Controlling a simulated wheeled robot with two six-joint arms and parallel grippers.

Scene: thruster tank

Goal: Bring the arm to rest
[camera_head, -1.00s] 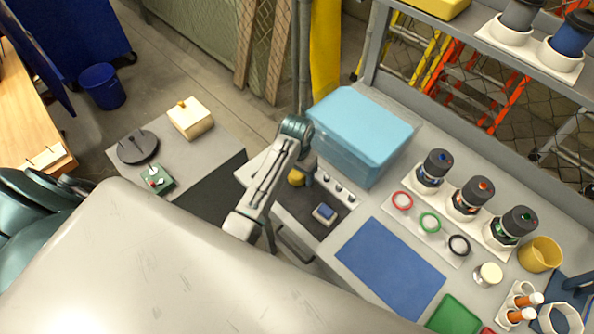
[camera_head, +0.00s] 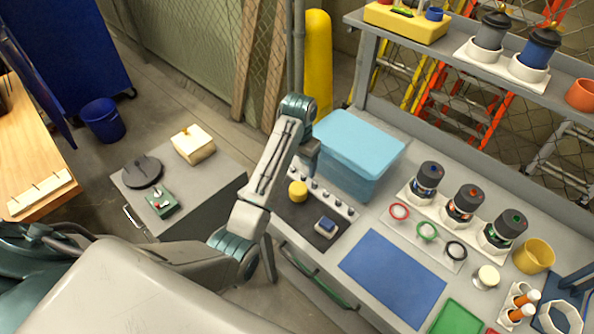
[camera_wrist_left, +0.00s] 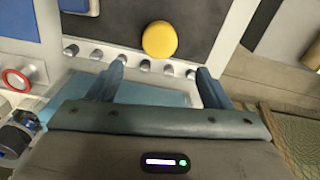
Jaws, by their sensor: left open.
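My left arm comes in from the lower left and reaches over the grey workbench (camera_head: 372,222). Its left gripper (camera_head: 309,168) is above the bench's near left end, beside the light blue tank (camera_head: 352,165). In the left wrist view the gripper (camera_wrist_left: 160,78) has its fingers wide apart with nothing held between them. A yellow round piece (camera_wrist_left: 160,40) lies beyond the fingertips on a dark mat; it also shows in the head view (camera_head: 298,191). A row of small grey pegs (camera_wrist_left: 145,66) runs along the mat. My right gripper is not in view.
A blue mat (camera_head: 392,278), three coloured rings and several dark canisters (camera_head: 463,203) are to the right on the bench. A shelf (camera_head: 440,55) rises behind. A low grey cabinet (camera_head: 205,185) stands to the left, with floor between it and the bench.

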